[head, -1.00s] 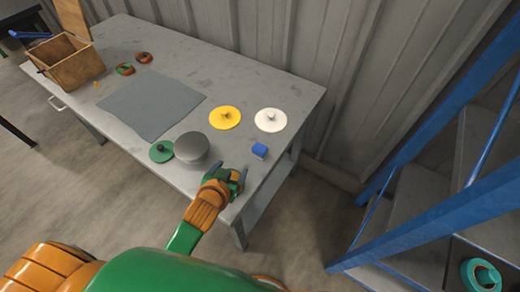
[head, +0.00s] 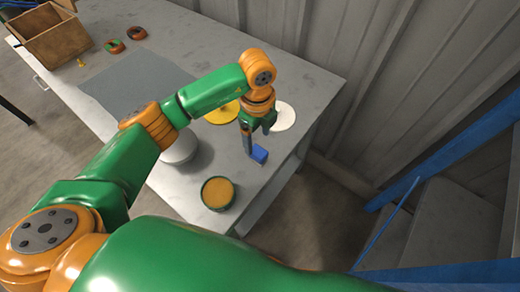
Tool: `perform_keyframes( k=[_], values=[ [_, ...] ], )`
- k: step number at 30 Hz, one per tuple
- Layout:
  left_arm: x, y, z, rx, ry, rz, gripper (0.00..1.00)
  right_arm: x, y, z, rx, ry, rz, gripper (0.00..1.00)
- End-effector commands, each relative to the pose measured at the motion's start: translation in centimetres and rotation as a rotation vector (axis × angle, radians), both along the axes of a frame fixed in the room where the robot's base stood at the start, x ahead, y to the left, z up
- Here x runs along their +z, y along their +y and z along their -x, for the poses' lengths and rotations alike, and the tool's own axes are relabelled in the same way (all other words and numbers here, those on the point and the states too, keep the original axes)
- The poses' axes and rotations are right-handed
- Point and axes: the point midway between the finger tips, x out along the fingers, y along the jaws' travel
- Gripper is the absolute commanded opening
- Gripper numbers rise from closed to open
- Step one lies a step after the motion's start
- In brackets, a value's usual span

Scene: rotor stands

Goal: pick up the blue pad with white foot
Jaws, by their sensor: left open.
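The blue pad (head: 260,154) is a small blue block near the table's right end; I cannot make out its white foot. My left gripper (head: 257,139) is open just above and behind it in the picture, fingers pointing down. One finger comes close to the pad's left side, and I cannot tell if they touch. The gripper holds nothing that I can see. My right gripper is not in view.
A round green and orange piece (head: 217,192) stands near the table's front edge. A grey cylinder (head: 180,152), a yellow disc (head: 221,113) and a white disc (head: 285,117) are partly hidden by my left arm. A wooden box (head: 55,38) stands far left.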

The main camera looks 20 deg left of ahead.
Motion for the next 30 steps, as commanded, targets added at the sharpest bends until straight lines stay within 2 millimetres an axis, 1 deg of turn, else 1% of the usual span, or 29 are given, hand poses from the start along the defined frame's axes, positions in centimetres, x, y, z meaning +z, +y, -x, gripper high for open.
perform_keyframes(
  k=[4,6,9,12,17,18,20,21,23,24,25,26,30],
  values=[
    [-2.2,-0.2,0.7,-0.003,0.005,0.002,0.78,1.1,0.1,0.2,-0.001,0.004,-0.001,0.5],
    [-3.6,-0.3,1.1,-0.004,0.008,0.004,0.78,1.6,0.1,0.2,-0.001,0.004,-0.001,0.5],
    [-5.5,-0.4,1.1,-0.004,0.004,0.006,0.78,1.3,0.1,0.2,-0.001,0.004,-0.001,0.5],
    [-6.1,-0.4,1.0,-0.006,0.001,0.007,0.78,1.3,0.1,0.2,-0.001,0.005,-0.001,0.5],
    [-6.1,-0.4,1.0,-0.007,0.0,0.009,0.78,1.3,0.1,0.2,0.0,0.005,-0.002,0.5],
    [-6.1,-0.4,1.0,-0.007,0.0,0.009,0.67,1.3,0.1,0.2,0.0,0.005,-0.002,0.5],
    [-6.1,-0.4,1.0,-0.007,0.0,0.009,0.51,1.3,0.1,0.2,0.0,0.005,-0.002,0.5],
    [-6.1,-0.4,1.0,-0.007,0.0,0.009,0.4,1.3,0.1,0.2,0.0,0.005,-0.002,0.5],
    [-6.1,-0.4,1.0,-0.007,0.0,0.009,0.23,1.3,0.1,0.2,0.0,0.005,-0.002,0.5],
    [-6.1,-0.4,1.0,-0.007,0.0,0.009,0.13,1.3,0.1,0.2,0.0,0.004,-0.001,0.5],
    [-6.1,-0.4,1.0,-0.007,0.0,0.009,0.05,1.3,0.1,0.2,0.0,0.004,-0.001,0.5],
    [-6.1,-0.4,1.0,-0.007,0.001,0.009,0.0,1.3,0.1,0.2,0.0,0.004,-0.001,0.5],
    [-6.1,-0.4,1.0,-0.008,0.0,0.009,0.0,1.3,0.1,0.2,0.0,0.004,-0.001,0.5]
  ],
)
